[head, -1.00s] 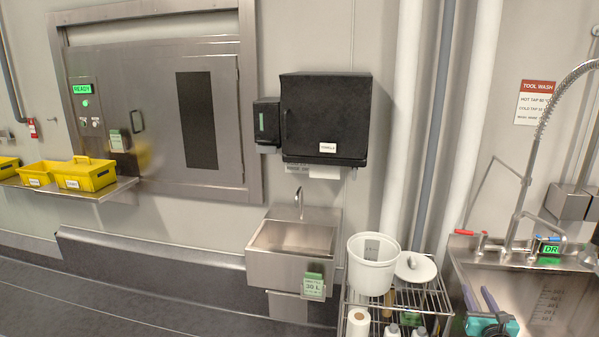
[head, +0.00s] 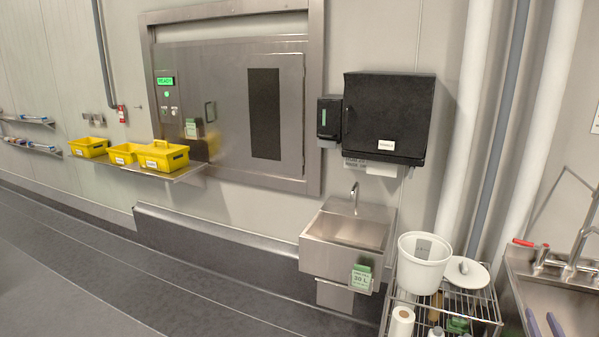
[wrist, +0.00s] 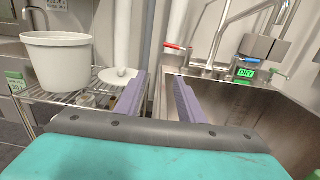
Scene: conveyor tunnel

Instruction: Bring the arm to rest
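My gripper (wrist: 161,82) shows in the wrist view as two purple-grey fingers standing apart with nothing between them, so it is open and empty. It is over the steel wash sink (wrist: 228,98), close to its left edge. In the head view only the tips of my gripper (head: 544,320) show at the bottom right, in front of the sink basin (head: 580,300). The rest of the arm is out of the head view.
A wire rack (head: 470,305) with a white bucket (head: 422,265) and a round white lid (head: 467,272) stands left of the sink. Further left are a small hand basin (head: 345,230) and a shelf with yellow totes (head: 163,156). The floor (head: 100,270) at left is clear.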

